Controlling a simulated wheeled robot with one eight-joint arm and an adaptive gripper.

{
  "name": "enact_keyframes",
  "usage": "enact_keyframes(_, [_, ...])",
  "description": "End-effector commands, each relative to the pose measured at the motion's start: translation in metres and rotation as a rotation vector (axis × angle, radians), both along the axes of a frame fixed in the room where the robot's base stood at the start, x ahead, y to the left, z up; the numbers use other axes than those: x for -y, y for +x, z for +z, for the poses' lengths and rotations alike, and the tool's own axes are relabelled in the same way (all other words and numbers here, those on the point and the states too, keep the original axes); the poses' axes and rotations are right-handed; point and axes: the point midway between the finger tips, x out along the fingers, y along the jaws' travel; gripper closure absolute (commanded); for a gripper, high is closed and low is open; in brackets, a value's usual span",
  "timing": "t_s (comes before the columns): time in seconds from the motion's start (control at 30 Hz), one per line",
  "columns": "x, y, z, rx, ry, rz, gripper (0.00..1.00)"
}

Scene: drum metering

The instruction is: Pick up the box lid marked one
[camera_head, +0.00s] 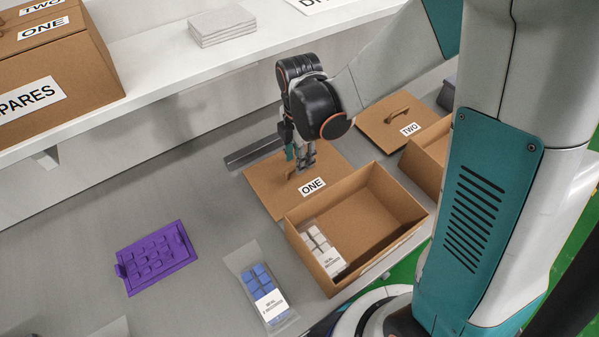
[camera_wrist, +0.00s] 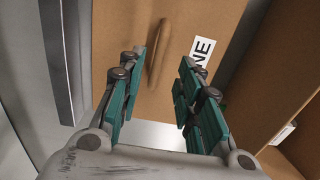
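The brown lid marked ONE (camera_head: 268,192) lies on the grey table, against or very near the open box behind its label. In the wrist view the lid (camera_wrist: 112,38) fills the upper middle, with its long brown handle (camera_wrist: 159,45) and part of the label (camera_wrist: 202,52). My gripper (camera_head: 303,160) is over the lid, pointing down. In the wrist view my gripper (camera_wrist: 163,60) is open, with the handle showing between its two teal fingers. I cannot tell how far down the fingers reach along the handle. In the head view the gripper mostly hides the handle.
An open brown box (camera_head: 383,215) holding a bag of white blocks (camera_head: 322,245) stands beside the lid. A lid marked TWO (camera_head: 392,122) lies further right. A purple tray (camera_head: 157,256) and a bag of blue blocks (camera_head: 262,288) lie left. A metal bar (camera_head: 250,153) lies behind.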

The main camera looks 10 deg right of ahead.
Motion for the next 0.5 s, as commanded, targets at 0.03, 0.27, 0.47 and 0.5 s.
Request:
enact_keyframes(0.03, [0.001, 0.001, -0.008, 0.000, 0.000, -0.001, 0.68])
enact_keyframes(0.27, [0.002, 0.005, -0.041, 0.000, 0.000, 0.000, 0.68])
enact_keyframes(0.47, [0.002, 0.005, -0.046, 0.000, 0.000, 0.000, 0.68])
enact_keyframes(0.5, [0.002, 0.005, -0.045, 0.000, 0.000, 0.000, 0.68])
